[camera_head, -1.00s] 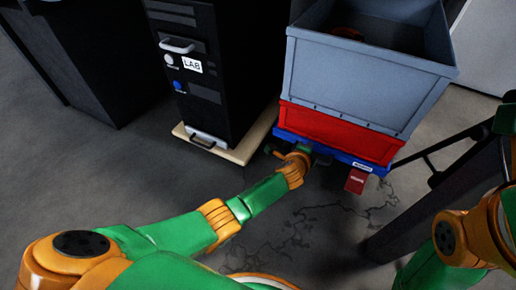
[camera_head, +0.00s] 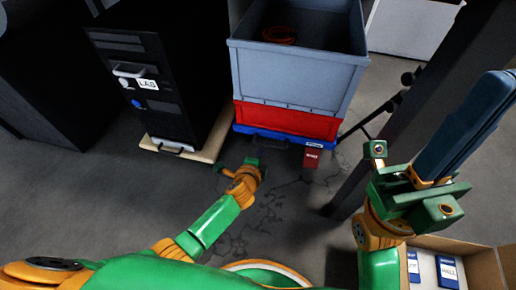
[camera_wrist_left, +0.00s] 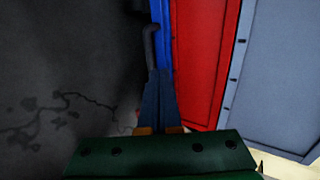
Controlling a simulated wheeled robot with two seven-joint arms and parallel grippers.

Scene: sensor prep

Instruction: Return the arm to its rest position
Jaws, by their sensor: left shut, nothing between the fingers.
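My left arm comes in from the lower left and reaches down toward the floor. Its gripper (camera_head: 254,163) is small and partly hidden by its own wrist, just left of the front of the blue base under the red bin. In the left wrist view the dark blue fingers (camera_wrist_left: 160,98) are together with nothing between them, beside the blue edge. My right gripper (camera_head: 463,125) is raised at the right, its long dark blue fingers pointing up and right.
A grey bin (camera_head: 295,68) stacks on a red bin (camera_head: 290,120) and blue base (camera_head: 285,135), with a red tag (camera_head: 312,158) in front. A black LAB cabinet (camera_head: 175,95) stands on a pale board (camera_head: 200,150). An open box (camera_head: 470,245) with blue items lies lower right. Cracked floor shows between.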

